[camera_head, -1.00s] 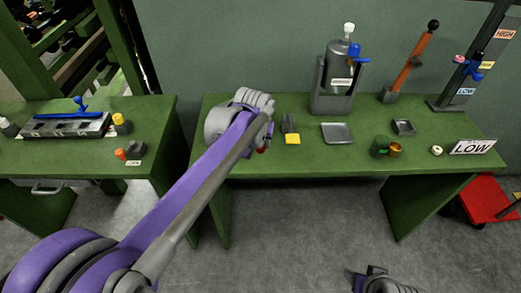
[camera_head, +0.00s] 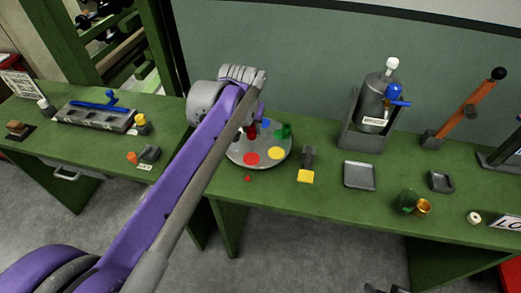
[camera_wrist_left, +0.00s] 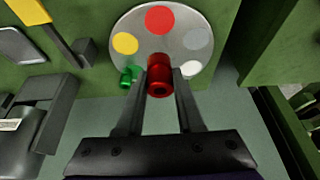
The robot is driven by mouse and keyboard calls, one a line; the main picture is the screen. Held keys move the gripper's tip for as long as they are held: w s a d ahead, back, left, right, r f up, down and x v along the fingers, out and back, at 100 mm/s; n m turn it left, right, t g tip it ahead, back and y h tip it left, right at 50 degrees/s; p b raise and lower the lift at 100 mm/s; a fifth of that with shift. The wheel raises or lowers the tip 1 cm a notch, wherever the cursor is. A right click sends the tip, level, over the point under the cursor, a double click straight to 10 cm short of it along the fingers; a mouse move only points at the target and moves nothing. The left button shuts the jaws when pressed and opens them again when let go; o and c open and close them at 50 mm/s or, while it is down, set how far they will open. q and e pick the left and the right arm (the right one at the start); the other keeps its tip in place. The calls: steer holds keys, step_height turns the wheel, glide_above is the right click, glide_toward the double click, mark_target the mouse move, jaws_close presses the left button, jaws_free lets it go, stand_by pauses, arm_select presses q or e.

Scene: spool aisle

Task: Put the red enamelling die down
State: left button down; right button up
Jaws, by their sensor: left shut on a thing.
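My left gripper (camera_head: 250,132) is shut on the red enamelling die (camera_wrist_left: 158,80), a short red cylinder between its two fingers in the left wrist view. In the head view the die (camera_head: 251,131) is partly hidden by my arm, over the back left part of a round grey plate (camera_head: 258,160). I cannot tell whether the die touches the plate. The plate bears red, yellow, blue, grey and white spots. A green die (camera_head: 285,131) stands at its back right edge. Only a sliver of what may be my right gripper (camera_head: 378,289) shows at the bottom edge.
A dark block with a yellow end (camera_head: 306,176) lies right of the plate. Further right are a grey tray (camera_head: 360,175), a grey press (camera_head: 373,105), and a green cup (camera_head: 406,201). A small red dot (camera_head: 248,179) lies before the plate. Another green bench stands left, across a gap.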

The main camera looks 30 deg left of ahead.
mark_target(248, 137)
arm_select(q)
steer(key=shift+a+f, duration=0.15)
steer(key=shift+f, duration=0.1)
step_height(248, 137, down, 5)
steer(key=shift+s+a+f+b, duration=0.1)
steer(key=shift+s+a+b, duration=0.05)
steer(key=shift+b, duration=0.15)
steer(key=shift+f, duration=2.1)
steer(key=shift+f+b, duration=0.2)
steer(key=shift+b, duration=0.1)
steer(key=c, duration=0.5)
jaws_free()
steer(key=shift+c, duration=0.2)
steer(key=shift+r, duration=0.1)
